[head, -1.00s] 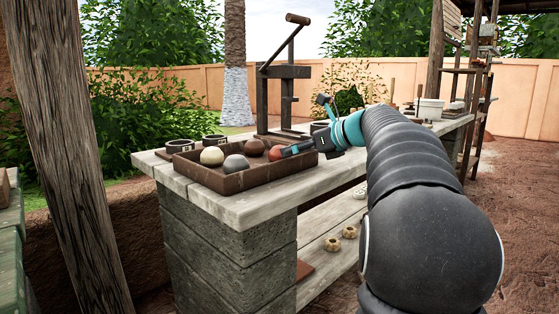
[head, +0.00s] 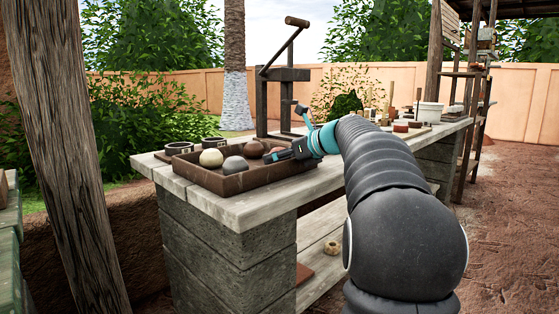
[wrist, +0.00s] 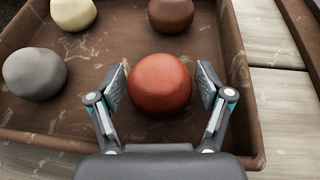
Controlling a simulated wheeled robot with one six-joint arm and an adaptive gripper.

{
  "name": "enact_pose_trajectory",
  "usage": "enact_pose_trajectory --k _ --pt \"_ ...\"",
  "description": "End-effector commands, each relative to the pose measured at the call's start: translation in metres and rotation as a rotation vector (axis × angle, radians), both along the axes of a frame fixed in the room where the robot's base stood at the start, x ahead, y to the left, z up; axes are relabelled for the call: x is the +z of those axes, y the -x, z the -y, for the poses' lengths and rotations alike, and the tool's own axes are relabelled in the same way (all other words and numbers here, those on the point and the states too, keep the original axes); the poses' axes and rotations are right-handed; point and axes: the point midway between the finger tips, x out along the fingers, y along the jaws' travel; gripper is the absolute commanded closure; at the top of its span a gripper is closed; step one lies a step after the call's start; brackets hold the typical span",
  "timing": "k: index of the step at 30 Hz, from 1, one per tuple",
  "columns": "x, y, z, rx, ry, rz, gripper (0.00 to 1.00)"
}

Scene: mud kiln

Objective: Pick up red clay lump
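The red clay lump (wrist: 160,84) sits in the brown tray (wrist: 70,137), near one of its side walls, in the wrist view. My gripper (wrist: 163,88) is open, with one finger on each side of the lump and a small gap showing at both sides. In the head view my gripper (head: 272,156) is low over the right part of the tray (head: 232,183). The red lump is mostly hidden there behind the fingers.
The tray also holds a grey lump (wrist: 35,73), a cream lump (wrist: 74,13) and a brown lump (wrist: 171,13). It stands on a plank bench (head: 239,210). Dark rings (head: 179,148) and a tall lever press (head: 284,75) stand behind the tray.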

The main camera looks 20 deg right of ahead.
Motion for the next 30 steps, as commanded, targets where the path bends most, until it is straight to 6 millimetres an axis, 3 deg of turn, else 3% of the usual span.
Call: enact_pose_trajectory --k 1,5,17,25,30 --pt "0.000 0.000 0.000 0.000 0.000 0.000 0.44" --pt "0.000 0.000 0.000 0.000 0.000 0.000 0.77" --pt "0.007 0.000 0.000 0.000 0.000 0.001 0.78" --pt "0.048 0.000 0.000 0.001 0.003 0.004 0.78" --pt "0.069 -0.004 0.042 -0.004 0.000 0.001 0.78"
